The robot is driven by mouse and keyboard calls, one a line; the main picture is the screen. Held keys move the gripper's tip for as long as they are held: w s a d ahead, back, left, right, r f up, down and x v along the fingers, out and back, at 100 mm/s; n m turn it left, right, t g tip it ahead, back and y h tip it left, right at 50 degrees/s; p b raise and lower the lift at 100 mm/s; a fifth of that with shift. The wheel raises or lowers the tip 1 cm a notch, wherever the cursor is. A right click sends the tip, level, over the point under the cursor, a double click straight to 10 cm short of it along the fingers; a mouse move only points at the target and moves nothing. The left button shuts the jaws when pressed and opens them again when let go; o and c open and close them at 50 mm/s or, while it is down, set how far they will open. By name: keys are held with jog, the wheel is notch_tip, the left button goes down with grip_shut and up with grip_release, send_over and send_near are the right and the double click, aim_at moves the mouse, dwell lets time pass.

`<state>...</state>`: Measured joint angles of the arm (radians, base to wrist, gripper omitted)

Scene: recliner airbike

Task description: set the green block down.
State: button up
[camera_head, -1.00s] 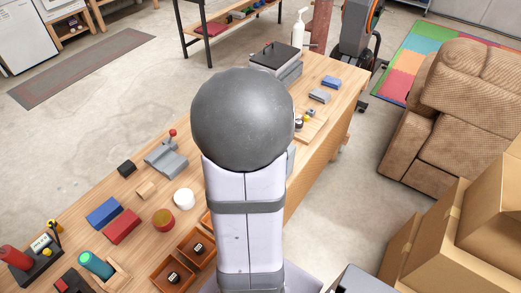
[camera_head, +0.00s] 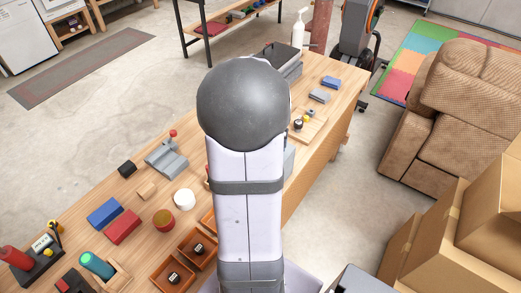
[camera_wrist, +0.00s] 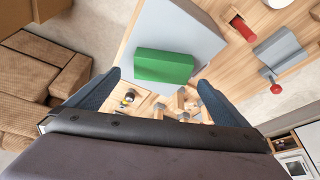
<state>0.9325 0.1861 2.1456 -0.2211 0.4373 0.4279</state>
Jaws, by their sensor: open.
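The green block (camera_wrist: 163,66) lies on a flat light grey surface (camera_wrist: 180,30) in the wrist view, near that surface's lower edge. My gripper (camera_wrist: 159,79) is open, with one dark finger on each side of the block. A gap shows between the block and each finger. I cannot tell how far the fingertips are above the surface. In the head view my arm hides my gripper and the green block.
The wooden bench (camera_head: 75,221) holds a blue block (camera_head: 104,212), a red block (camera_head: 122,227), a white cylinder (camera_head: 185,199), a grey fixture (camera_head: 166,158) and brown trays (camera_head: 173,275). A recliner (camera_head: 455,105) and cardboard boxes (camera_head: 480,235) stand to the right.

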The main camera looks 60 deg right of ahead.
jog(key=shift+w+p+x, duration=0.1)
jog(key=shift+p+x, duration=0.3)
jog(key=shift+x, duration=0.9)
jog(key=shift+w+p+x, duration=0.15)
jog(key=shift+p+x, duration=0.25)
jog(key=shift+x, duration=0.9)
jog(key=c, duration=1.1)
jog(key=shift+r, duration=0.15)
notch_tip(320, 180, up, 10)
jog(key=b, duration=0.1)
